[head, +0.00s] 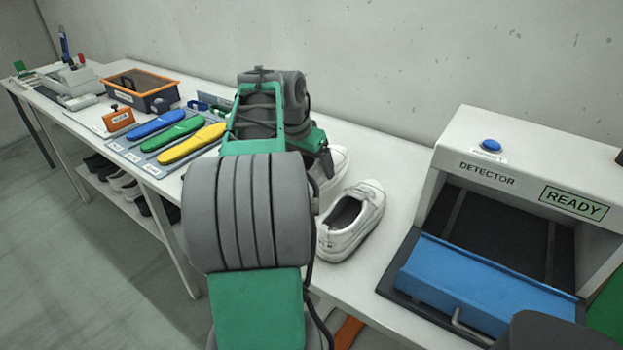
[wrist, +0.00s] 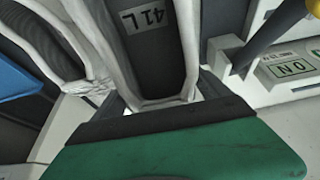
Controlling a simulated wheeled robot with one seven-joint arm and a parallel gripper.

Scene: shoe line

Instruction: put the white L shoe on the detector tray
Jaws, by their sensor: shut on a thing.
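The white L shoe (wrist: 189,60) shows in the wrist view with its "41 L" label inside. My gripper (wrist: 165,110) is shut on the rim of its opening at the near end. In the head view this shoe (head: 331,178) is mostly hidden behind my arm, so I cannot tell whether it touches the table. A second white shoe (head: 352,220) stands on the table beside it, and also shows at left in the wrist view (wrist: 50,45). The detector's blue tray (head: 485,283) is at right in the head view, with a metal handle in front and no shoe on it.
The detector housing (head: 520,160) has a blue button (head: 491,145) and a "READY" sign. Blue, green and yellow insoles (head: 180,138) lie left of my arm. An orange-rimmed bin (head: 140,88) stands farther left. A wall runs behind the table.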

